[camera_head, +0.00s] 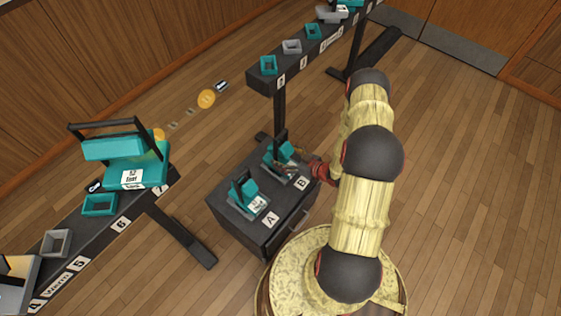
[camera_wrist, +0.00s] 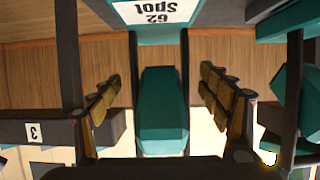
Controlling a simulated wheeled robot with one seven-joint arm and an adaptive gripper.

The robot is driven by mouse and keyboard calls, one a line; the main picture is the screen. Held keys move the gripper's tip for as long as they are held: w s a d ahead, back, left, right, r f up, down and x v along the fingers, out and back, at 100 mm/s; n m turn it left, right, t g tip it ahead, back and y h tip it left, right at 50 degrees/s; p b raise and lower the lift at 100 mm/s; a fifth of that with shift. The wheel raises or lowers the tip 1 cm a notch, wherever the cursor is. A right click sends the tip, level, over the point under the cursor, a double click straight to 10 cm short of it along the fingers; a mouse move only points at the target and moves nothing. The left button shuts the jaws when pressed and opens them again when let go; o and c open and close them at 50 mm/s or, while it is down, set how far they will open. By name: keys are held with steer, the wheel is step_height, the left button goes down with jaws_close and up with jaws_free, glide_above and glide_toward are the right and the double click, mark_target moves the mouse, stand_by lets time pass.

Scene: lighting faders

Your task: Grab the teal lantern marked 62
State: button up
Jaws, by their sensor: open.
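A teal lantern (camera_head: 277,152) with a black yoke stands on the dark cabinet by the B label. In the wrist view the teal lantern (camera_wrist: 163,110) fills the middle, and its white card reads 62 Spot, upside down. My gripper (camera_head: 296,164) is at the right side of the lantern. In the wrist view my gripper (camera_wrist: 159,80) has its fingers apart, one on each side of the teal body, with visible gaps. Whether a finger touches the yoke cannot be told. My gripper partly hides the lantern in the head view.
Another teal lantern (camera_head: 243,190) stands close by at A on the cabinet (camera_head: 228,218). A larger-looking teal lantern (camera_head: 128,160) is on the left rail (camera_head: 95,235). The back rail (camera_head: 318,47) holds teal and grey frames. Wooden floor is open at right.

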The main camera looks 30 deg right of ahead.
steer(key=shift+x, duration=1.15)
steer(key=c, duration=0.3)
steer(key=shift+r, duration=0.1)
jaws_close()
